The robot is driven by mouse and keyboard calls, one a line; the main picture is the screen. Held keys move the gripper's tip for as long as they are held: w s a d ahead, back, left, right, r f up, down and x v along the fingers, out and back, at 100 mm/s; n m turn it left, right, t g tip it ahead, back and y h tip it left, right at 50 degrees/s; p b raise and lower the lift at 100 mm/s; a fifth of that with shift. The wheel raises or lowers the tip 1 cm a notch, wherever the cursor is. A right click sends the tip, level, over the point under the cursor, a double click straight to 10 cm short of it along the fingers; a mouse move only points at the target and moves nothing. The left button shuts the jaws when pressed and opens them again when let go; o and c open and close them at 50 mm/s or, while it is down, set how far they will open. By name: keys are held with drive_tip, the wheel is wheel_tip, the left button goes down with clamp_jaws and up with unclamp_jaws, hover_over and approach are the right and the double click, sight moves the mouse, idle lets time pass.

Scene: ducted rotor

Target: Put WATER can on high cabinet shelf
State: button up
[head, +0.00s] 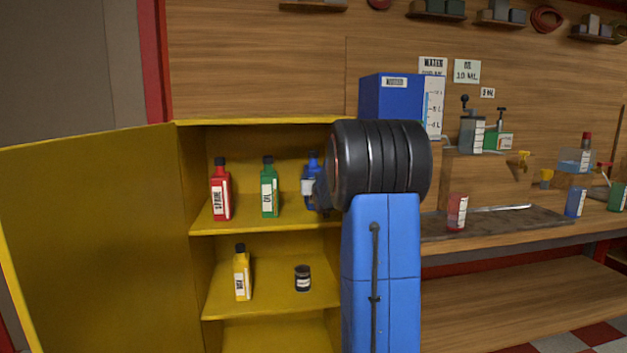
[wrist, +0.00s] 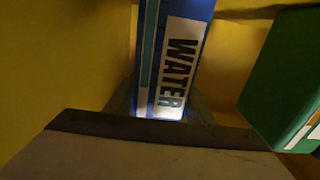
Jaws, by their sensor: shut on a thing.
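The blue WATER can (head: 308,187) is at the right of the cabinet's upper visible shelf (head: 245,224), upright beside the green can. My gripper (head: 320,195) is at its right side, shut on it, and my arm hides part of it. I cannot tell whether its base touches the shelf. In the wrist view the WATER can (wrist: 182,65) fills the middle, with its label facing the camera. The gripper (wrist: 160,112) is around its lower part there. The yellow cabinet (head: 260,122) stands open.
A red can (head: 221,190) and a green can (head: 269,188) stand on the same shelf; the green can is close by in the wrist view (wrist: 285,75). A yellow can (head: 242,275) and a dark jar (head: 303,279) are below. The open door (head: 95,240) is at left.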

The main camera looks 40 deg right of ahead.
drive_tip(key=shift+f, duration=0.5)
idle(0.3)
drive_tip(key=o, duration=2.5)
drive_tip(key=shift+f, duration=0.1)
drive_tip(key=shift+c, duration=0.2)
drive_tip(key=shift+s, duration=0.1)
drive_tip(key=v, duration=1)
drive_tip(key=shift+r, duration=0.2)
drive_tip(key=shift+a, duration=0.1)
